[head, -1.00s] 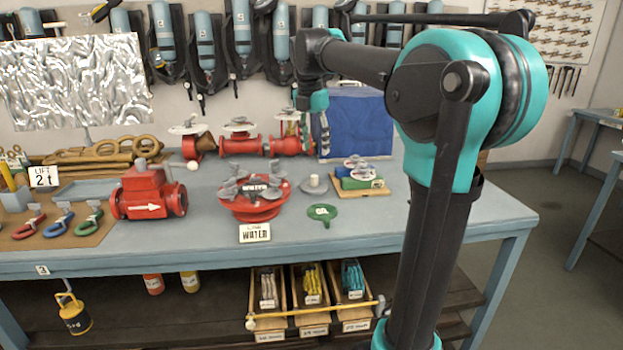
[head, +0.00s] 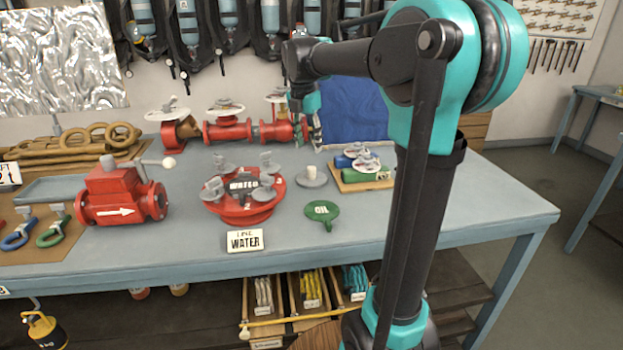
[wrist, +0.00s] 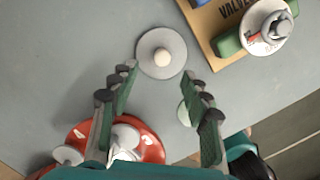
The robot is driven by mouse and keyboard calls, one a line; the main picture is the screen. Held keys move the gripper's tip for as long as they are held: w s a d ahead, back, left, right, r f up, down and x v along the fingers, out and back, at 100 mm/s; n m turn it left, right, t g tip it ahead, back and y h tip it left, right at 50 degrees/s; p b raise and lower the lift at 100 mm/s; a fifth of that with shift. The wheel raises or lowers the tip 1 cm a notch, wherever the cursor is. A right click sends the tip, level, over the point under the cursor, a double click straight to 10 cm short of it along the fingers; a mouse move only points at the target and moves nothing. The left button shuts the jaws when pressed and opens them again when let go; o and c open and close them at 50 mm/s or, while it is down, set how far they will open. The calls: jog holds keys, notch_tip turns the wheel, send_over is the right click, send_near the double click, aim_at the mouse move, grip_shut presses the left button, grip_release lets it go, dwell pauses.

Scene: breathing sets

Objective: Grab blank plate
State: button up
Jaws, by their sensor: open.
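The blank plate is likely the plain grey disc (head: 311,178) with a small knob, lying flat on the blue-grey workbench (head: 370,222). In the wrist view the disc (wrist: 147,66) has a pale knob at its middle and lies just beyond the fingertips, roughly centred between them. My gripper (head: 313,140) hangs above the bench, slightly behind the disc in the head view. In the wrist view my gripper (wrist: 160,76) is open, with nothing between its fingers. A green plate marked OIL (head: 322,210) lies in front of the disc.
A red round flange marked WATER (head: 240,198) stands left of the disc. A wooden board (head: 378,185) with blue and green valves is at right. Red valve pipes (head: 228,131) stand behind, beside a blue box (head: 352,108). A WATER sign (head: 244,240) stands near the front edge.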

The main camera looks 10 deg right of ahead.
aim_at(312, 167)
jog(key=f, duration=0.6)
jog(key=d+f, duration=0.1)
jog(key=f, duration=0.2)
jog(key=shift+w+f, duration=0.2)
jog(key=shift+w, duration=0.05)
jog(key=shift+c, duration=0.3)
grip_shut()
